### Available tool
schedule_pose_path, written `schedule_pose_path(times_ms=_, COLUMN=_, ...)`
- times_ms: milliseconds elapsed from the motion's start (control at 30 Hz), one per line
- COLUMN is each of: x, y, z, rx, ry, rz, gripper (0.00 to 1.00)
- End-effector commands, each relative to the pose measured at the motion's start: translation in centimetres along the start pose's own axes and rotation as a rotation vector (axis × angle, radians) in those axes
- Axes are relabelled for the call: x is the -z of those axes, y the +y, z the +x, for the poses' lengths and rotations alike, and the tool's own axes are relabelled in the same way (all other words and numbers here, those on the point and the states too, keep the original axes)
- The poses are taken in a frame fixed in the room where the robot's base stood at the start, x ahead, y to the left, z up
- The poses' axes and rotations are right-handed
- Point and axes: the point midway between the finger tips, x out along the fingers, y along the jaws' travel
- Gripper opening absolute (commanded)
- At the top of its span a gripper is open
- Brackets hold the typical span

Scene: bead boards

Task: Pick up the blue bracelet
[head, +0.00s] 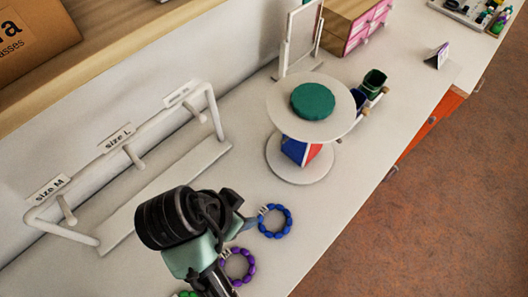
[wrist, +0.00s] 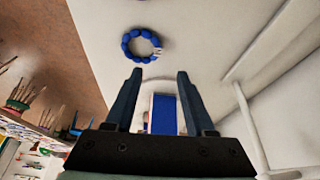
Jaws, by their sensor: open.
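The blue bracelet (head: 288,220) lies flat on the white counter, a ring of blue beads with a small pale part on one side. In the wrist view the blue bracelet (wrist: 127,42) is whole and unobstructed, beyond the fingertips and left of centre. My gripper (wrist: 157,75) is open, its two dark fingers apart with nothing held between them. In the head view my gripper (head: 244,224) is just left of the bracelet, and its fingertips are partly hidden by the wrist.
A purple bracelet (head: 250,270) lies close below my gripper, and a green one (head: 187,294) shows partly at the bottom edge. A white rack (head: 165,193) with size labels stands left. A round two-tier stand (head: 338,121) with a green disc (head: 312,101) stands behind. The counter's front edge is right.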

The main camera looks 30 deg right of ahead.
Motion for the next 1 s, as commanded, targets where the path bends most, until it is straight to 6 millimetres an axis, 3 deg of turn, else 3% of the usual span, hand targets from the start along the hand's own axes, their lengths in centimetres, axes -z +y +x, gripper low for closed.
schedule_pose_path(times_ms=400, x=0.0, y=0.1, z=6.4, rx=-0.003, ry=-0.001, rz=-0.001, gripper=0.55)
schedule_pose_path(times_ms=667, x=0.1, y=0.1, z=8.3, rx=-0.003, ry=-0.001, rz=-0.001, gripper=0.55)
schedule_pose_path(times_ms=1000, x=0.2, y=0.2, z=12.6, rx=0.0, ry=-0.001, rz=0.0, gripper=0.55)
